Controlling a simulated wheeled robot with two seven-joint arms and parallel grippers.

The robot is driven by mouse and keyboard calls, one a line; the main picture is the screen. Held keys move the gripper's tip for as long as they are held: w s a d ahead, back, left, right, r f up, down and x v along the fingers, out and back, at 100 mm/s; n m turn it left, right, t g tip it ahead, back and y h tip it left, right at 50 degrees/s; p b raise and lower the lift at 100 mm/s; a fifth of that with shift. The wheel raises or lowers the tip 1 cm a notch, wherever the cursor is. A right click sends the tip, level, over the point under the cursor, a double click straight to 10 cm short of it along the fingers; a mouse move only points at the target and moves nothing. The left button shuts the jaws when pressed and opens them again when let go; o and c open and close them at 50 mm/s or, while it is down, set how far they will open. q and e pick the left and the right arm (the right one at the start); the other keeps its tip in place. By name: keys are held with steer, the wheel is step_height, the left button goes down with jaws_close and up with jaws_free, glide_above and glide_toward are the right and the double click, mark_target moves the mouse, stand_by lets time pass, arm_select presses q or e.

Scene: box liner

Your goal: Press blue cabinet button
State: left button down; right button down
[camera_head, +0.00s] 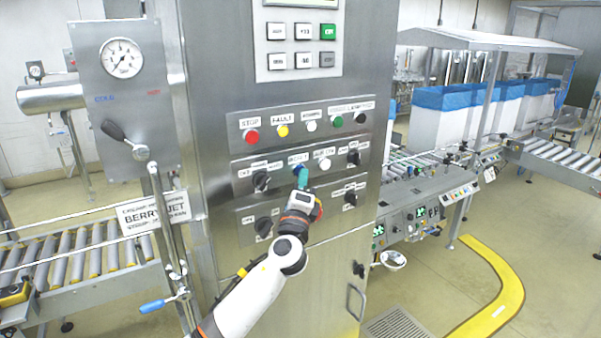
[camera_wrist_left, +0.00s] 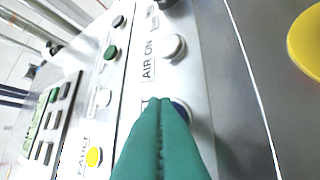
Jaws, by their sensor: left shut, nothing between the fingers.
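The blue button (camera_head: 296,169) is on the middle panel of the steel cabinet (camera_head: 229,85), below a small label. In the left wrist view only a sliver of the blue button (camera_wrist_left: 182,108) shows, mostly hidden behind my fingertips. My left gripper (camera_head: 302,178) is shut and empty, its teal fingers pointing at the blue button. In the left wrist view the left gripper's fingertips (camera_wrist_left: 161,101) overlap the button's near side. I cannot tell whether they touch it. My right gripper is not in view.
A white button (camera_head: 324,164) labelled AIR ON is just right of the blue one. Black knobs (camera_head: 262,181) flank them. Red (camera_head: 251,136), yellow (camera_head: 283,131) and other buttons sit in the row above.

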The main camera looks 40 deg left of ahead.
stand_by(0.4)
arm_select(q)
steer(key=shift+s+d, duration=0.3)
steer(key=shift+d, duration=0.35)
steer(key=shift+d, duration=0.1)
steer(key=shift+s+d+p, duration=0.1)
steer(key=shift+s+d, duration=0.2)
steer(key=shift+d, duration=0.45)
steer(key=shift+s+d+p, duration=0.15)
steer(key=shift+s+d, duration=0.2)
steer(key=shift+d, duration=0.35)
steer(key=shift+s+d+p, duration=0.1)
steer(key=shift+s+d, duration=0.2)
steer(key=shift+d, duration=0.45)
